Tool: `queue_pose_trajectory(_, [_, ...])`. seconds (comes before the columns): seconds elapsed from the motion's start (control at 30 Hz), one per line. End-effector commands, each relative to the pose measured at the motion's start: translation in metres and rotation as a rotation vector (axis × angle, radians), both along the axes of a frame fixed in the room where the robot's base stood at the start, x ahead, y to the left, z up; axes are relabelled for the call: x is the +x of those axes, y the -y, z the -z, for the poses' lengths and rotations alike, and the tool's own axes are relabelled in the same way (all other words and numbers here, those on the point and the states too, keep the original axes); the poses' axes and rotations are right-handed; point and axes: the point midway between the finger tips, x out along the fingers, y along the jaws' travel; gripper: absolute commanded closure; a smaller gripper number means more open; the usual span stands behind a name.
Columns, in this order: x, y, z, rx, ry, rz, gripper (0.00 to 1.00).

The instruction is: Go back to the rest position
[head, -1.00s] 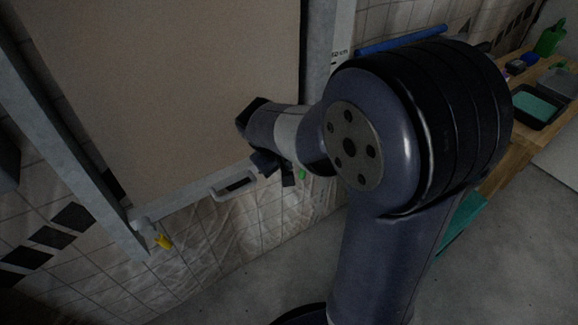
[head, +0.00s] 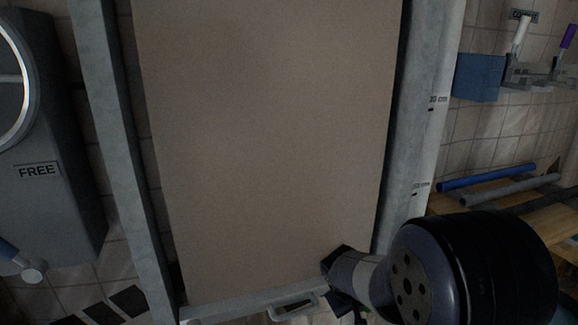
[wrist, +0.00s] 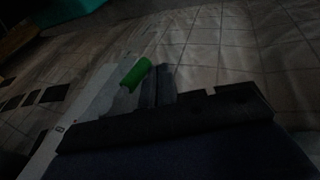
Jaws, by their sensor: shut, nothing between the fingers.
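My gripper (wrist: 155,86) shows in the wrist view as two dark fingers close together with nothing between them. In the head view my arm fills the lower right, and its wrist end is in front of the bottom right corner of a large tan panel (head: 265,140). The fingertips are not clear there. The panel stands in a grey frame (head: 112,130), with a pale handle (head: 293,306) at its bottom edge, left of my wrist. A green cylinder (wrist: 135,74) lies just left of the fingers in the wrist view; I cannot tell whether they touch.
A grey cabinet marked FREE (head: 38,170) stands at the left. On the right, a blue box (head: 478,77) is on the tiled wall, above a wooden bench (head: 450,203) with a blue tube (head: 487,177). The panel's front is clear above my arm.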

Motion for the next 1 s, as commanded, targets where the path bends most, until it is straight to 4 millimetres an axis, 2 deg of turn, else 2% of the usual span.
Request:
queue_pose_trajectory(0.03, [0.002, 0.003, 0.011, 0.000, -0.004, 0.002, 1.00])
queue_pose_trajectory(0.2, [0.007, 0.008, 0.026, 0.002, -0.002, 0.001, 1.00])
queue_pose_trajectory(0.3, [0.006, 0.005, 0.019, 0.002, 0.000, -0.001, 1.00])
queue_pose_trajectory(0.8, [0.006, 0.007, 0.023, 0.002, 0.000, 0.001, 1.00])
queue_pose_trajectory(1.0, [-0.001, -0.003, -0.011, 0.001, 0.005, -0.002, 1.00])
